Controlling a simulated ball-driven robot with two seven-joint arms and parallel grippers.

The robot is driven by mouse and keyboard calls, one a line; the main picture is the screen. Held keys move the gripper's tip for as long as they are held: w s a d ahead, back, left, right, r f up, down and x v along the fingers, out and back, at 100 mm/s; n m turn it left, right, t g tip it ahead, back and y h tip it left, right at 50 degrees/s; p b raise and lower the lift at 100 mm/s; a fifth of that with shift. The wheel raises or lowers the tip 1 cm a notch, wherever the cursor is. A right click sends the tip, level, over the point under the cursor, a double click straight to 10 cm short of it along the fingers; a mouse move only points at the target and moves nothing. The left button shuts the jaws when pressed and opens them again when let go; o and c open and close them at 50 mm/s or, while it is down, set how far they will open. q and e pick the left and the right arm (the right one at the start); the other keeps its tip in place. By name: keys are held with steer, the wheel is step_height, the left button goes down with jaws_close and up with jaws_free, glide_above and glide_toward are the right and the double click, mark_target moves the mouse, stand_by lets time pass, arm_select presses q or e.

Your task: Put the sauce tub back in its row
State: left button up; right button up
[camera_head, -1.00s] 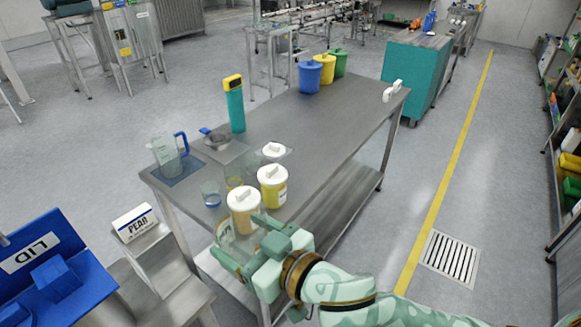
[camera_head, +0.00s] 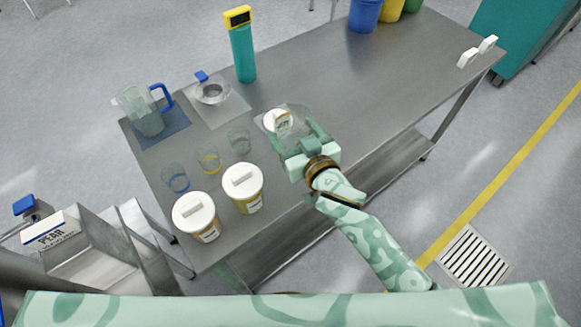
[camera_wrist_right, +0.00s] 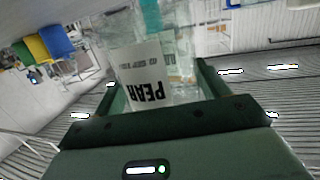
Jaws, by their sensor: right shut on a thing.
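My right gripper (camera_head: 299,137) is shut on a clear tub (camera_wrist_right: 150,75) with a white label reading PEAR, upside down in the right wrist view. A white lid (camera_head: 277,122) shows just beyond the fingers, partly behind the clear tub. Two filled tubs with white lids, an orange-brown one (camera_head: 198,217) and a yellow one (camera_head: 243,188), stand in a row at the near edge. Whether the held tub touches the table cannot be told. My left gripper is not in view.
Several small clear cups (camera_head: 208,160) stand behind the tubs. A jug (camera_head: 146,112), a strainer (camera_head: 211,89) and a teal dispenser (camera_head: 242,50) stand farther back. A PEAR sign (camera_head: 50,231) is at the left.

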steer(key=shift+w+a+f, duration=0.25)
steer(key=shift+a+f, duration=0.25)
steer(key=shift+f, duration=0.35)
steer(key=f, duration=0.1)
steer(key=f+b, duration=0.1)
steer(key=f, duration=0.1)
steer(key=f+b, duration=0.1)
steer(key=f, duration=0.1)
steer(key=shift+s+a, duration=0.25)
steer(key=shift+a, duration=0.05)
step_height(320, 180, down, 5)
steer(key=b, duration=0.3)
steer(key=shift+f, duration=0.2)
steer(key=shift+w+r, duration=0.1)
steer(key=o, duration=1.4)
steer(key=shift+f, duration=0.2)
steer(key=shift+r, duration=0.1)
